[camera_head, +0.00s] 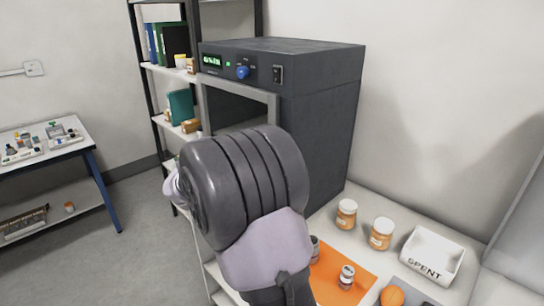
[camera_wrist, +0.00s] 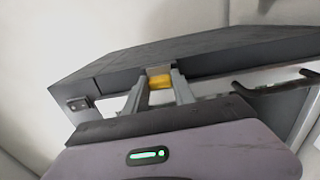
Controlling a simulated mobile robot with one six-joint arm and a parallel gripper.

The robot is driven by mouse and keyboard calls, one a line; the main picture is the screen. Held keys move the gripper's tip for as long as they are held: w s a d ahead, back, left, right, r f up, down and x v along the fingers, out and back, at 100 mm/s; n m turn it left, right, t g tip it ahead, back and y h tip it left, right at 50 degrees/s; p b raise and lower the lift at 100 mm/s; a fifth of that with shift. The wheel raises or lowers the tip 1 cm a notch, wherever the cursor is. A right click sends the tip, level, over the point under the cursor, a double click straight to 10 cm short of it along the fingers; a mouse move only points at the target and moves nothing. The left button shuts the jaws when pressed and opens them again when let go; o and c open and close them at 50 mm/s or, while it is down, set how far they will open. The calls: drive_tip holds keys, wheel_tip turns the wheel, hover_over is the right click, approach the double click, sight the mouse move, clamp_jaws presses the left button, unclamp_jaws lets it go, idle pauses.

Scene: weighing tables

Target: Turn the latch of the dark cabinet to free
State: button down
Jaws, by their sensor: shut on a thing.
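The dark cabinet (camera_head: 325,120) stands on the white bench in the head view, with a grey-framed door and dark window (camera_head: 238,104) on its front. In the wrist view, the dark cabinet (camera_wrist: 215,46) runs across the top, tilted in the picture. My gripper (camera_wrist: 158,88) is at its front, with its two grey fingers on either side of a small yellow piece, which looks like the latch (camera_wrist: 160,82). The fingers are shut on it. In the head view my arm hides the gripper, the latch and the lower part of the door.
A control panel with a blue knob (camera_head: 242,72) tops the cabinet front. Orange-labelled jars (camera_head: 382,233), a white SPENT tray (camera_head: 432,255) and an orange mat (camera_head: 335,268) lie to the right. A shelf rack stands behind left; a small table (camera_head: 92,158) is far left.

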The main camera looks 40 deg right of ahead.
idle(0.5)
drive_tip(key=c, duration=1)
unclamp_jaws()
drive_tip(key=shift+c, duration=0.2)
drive_tip(key=s+a+p, duration=0.1)
drive_tip(key=a+p, duration=0.3)
drive_tip(key=a, duration=1.3)
drive_tip(key=shift+s+a, duration=0.2)
drive_tip(key=shift+a, duration=0.05)
